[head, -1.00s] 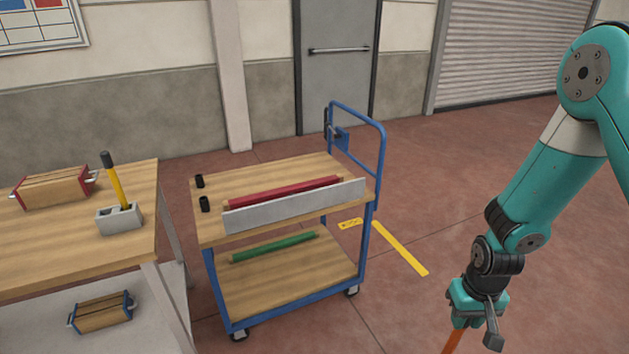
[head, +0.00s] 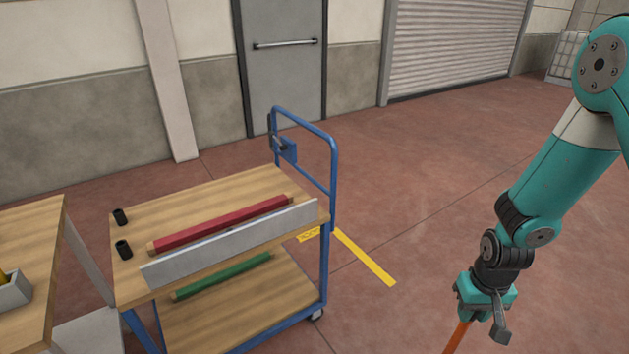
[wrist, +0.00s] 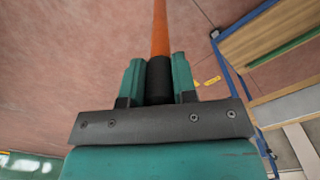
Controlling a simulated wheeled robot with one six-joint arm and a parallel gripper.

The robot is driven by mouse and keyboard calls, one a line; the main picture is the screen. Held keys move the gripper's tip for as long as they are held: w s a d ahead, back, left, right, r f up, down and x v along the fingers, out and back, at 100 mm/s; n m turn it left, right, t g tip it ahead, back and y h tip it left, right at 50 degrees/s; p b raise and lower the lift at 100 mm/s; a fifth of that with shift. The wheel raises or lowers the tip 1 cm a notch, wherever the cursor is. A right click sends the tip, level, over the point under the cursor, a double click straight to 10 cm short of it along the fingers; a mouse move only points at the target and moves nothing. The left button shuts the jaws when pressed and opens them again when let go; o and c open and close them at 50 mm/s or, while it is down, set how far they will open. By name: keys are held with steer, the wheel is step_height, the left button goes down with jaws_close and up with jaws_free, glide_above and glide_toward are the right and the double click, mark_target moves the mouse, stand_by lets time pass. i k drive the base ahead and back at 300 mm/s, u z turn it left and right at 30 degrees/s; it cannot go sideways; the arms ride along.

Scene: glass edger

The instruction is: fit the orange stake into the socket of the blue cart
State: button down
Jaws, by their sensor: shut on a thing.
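My gripper (head: 484,302) is at the lower right in the head view, to the right of the cart and apart from it. It is shut on the orange stake (head: 457,338), which hangs down and runs out of the picture. In the wrist view the stake (wrist: 160,30) has a black end held between the teal fingers (wrist: 159,80). The blue cart (head: 333,185) has a wooden top with two small black sockets, a nearer one (head: 124,249) and a farther one (head: 120,216), at its left end. Both look empty. The stake's far end is hidden.
A red bar (head: 222,224) and a grey upright board (head: 235,240) lie along the cart's top. A green bar (head: 222,276) is on its lower shelf. A wooden table (head: 32,240) stands at the left. The floor right of the cart is clear, with yellow tape (head: 365,258).

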mark_target(123, 223)
steer(key=u, duration=0.2)
steer(key=i, duration=0.65)
steer(key=u, duration=1.2)
steer(key=i, duration=0.55)
steer(key=u, duration=0.6)
